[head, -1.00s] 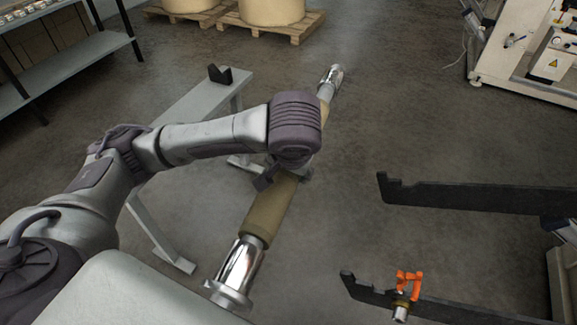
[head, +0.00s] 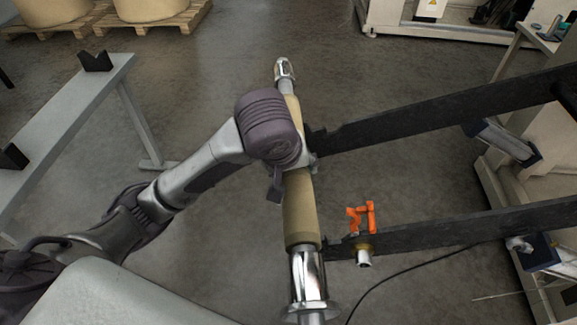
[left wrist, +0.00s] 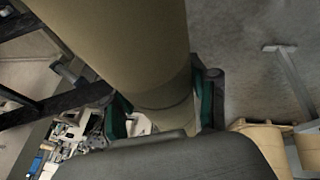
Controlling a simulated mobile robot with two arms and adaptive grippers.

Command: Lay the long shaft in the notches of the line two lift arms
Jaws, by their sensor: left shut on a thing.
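The long shaft (head: 308,274) is bright metal with a brown core tube (head: 301,205) around its middle. My left gripper (head: 291,167) is shut on the tube near mid-length, mostly hidden under its wrist. In the left wrist view the tube (left wrist: 120,40) runs between the fingers (left wrist: 165,105). The two black lift arms, far (head: 430,116) and near (head: 450,228), reach in from the right. The shaft lies crosswise at their left tips. The notches are hard to make out, and I cannot tell whether the shaft touches them. My right gripper is out of view.
An orange clamp-like piece (head: 362,216) and a brass-and-steel fitting (head: 364,254) are on the near arm, close to the shaft. A grey bench (head: 70,108) with black V-blocks stands at left. A dark cable crosses the floor below the near arm. Pallets stand at back left.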

